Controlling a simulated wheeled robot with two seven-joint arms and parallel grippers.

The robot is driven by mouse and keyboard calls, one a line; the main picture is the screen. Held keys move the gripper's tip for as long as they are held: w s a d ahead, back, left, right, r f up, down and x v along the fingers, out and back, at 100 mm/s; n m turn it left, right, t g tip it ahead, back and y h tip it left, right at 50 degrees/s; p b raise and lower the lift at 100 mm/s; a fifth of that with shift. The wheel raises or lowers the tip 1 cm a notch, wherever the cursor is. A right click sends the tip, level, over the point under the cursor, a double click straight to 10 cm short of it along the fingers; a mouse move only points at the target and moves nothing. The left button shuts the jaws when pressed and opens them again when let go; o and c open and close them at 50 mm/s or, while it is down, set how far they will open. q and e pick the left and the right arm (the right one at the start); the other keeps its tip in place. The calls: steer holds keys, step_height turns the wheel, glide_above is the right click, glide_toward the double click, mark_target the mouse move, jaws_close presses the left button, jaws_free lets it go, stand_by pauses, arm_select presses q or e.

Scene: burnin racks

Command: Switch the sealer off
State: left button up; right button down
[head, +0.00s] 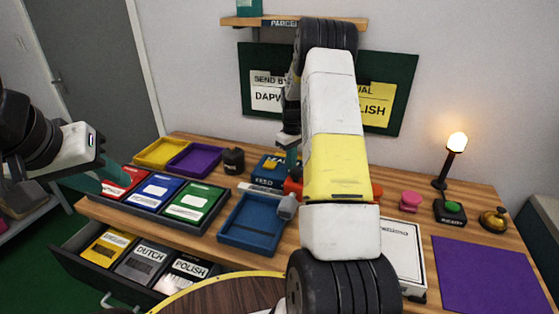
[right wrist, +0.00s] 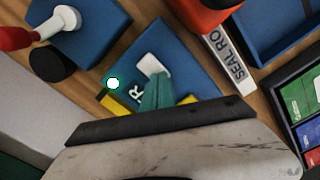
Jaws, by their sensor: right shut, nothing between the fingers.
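In the right wrist view a blue unit (right wrist: 190,62) carries a white switch-like piece (right wrist: 152,65), a bright white-green light (right wrist: 113,83) and a partly hidden label on which an "R" shows. I take it to be the sealer, but its full name is hidden. My right gripper (right wrist: 155,92) is shut and empty, its teal fingertips over this unit close to the white piece; contact cannot be told. In the head view my right gripper (head: 290,157) is mostly hidden by my arm.
Another blue unit (right wrist: 90,35) has a red and white handle. In the head view an empty blue tray (head: 253,220), an open drawer (head: 85,262) and a purple mat (head: 490,275) show.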

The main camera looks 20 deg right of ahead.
steer(key=shift+f, duration=0.2)
steer(key=shift+r, duration=3.6)
steer(key=s+a+r+m+t, duration=0.1)
steer(key=s+a+r+t, duration=0.1)
steer(key=s+a+r, duration=0.45)
steer(key=s+a+r+m+t, duration=0.1)
steer(key=s+a+r, duration=0.2)
steer(key=s+r, duration=0.65)
steer(key=s+a+r+m+t+y, duration=0.1)
steer(key=s+a, duration=0.3)
steer(key=s, duration=0.4)
steer(key=s+a+r+m+t+y, duration=0.1)
steer(key=s+a+r, duration=0.3)
steer(key=s, duration=0.5)
steer(key=shift+t, duration=0.6)
